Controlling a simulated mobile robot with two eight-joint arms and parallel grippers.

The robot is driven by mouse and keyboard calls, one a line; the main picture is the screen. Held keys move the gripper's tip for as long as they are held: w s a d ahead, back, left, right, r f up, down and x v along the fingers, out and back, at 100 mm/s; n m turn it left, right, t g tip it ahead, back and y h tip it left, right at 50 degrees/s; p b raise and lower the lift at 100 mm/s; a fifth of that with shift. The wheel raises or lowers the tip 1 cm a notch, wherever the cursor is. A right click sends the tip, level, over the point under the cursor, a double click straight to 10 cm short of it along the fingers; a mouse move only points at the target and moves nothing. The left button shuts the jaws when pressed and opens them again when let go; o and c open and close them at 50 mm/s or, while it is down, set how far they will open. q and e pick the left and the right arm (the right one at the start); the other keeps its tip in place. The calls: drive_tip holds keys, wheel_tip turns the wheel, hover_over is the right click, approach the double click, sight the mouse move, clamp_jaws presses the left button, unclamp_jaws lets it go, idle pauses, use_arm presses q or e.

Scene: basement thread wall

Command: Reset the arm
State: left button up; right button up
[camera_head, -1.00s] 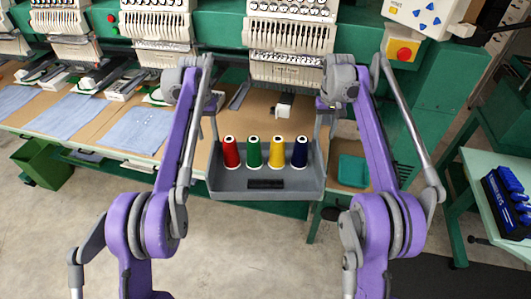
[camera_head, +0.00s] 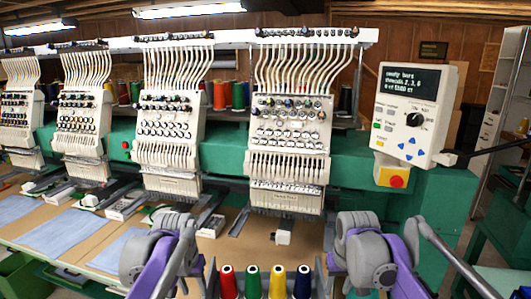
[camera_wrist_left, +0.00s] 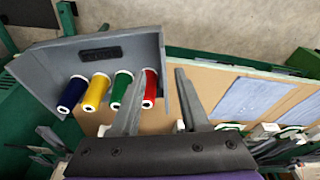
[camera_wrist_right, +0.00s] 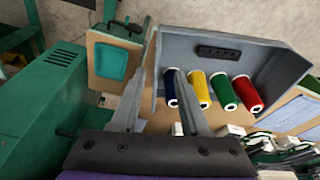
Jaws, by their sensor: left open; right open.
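A grey tray (camera_wrist_left: 45,78) holds upright red (camera_head: 228,283), green (camera_head: 252,283), yellow (camera_head: 277,283) and dark blue (camera_head: 302,283) thread spools in a row. In the head view only its top edges show, at the bottom of the picture. My left gripper (camera_wrist_left: 157,76) is open, its fingers on either side of the tray's end wall by the red spool. My right gripper (camera_wrist_right: 160,72) is open likewise at the end wall by the blue spool. I cannot tell whether the fingers touch the walls. What bears the tray's weight is hidden.
Embroidery heads (camera_head: 290,135) stand in a row behind the tray, above a brown table (camera_head: 255,243). A control panel (camera_head: 408,112) with a lit screen and a red button (camera_head: 396,181) is at right. Spools (camera_head: 220,95) stand on a rack behind the heads.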

use_arm(q)
drive_tip(key=s+f+t, duration=0.1)
drive_tip(key=s+f, duration=0.5)
drive_tip(key=s, duration=0.6)
drive_tip(key=s+f+t, duration=0.2)
drive_tip(key=s+f, duration=0.4)
drive_tip(key=s, duration=0.6)
drive_tip(key=shift+s+d, duration=0.2)
drive_tip(key=shift+s, duration=0.1)
use_arm(e)
drive_tip(key=s+f+t, duration=0.1)
drive_tip(key=s+f, duration=0.5)
drive_tip(key=s, duration=0.6)
drive_tip(key=s+f+t, duration=0.2)
drive_tip(key=s+f, duration=0.4)
drive_tip(key=s, duration=0.6)
drive_tip(key=shift+s+a+f, duration=0.2)
drive_tip(key=shift+s+f, duration=0.1)
use_arm(q)
drive_tip(key=shift+f, duration=0.1)
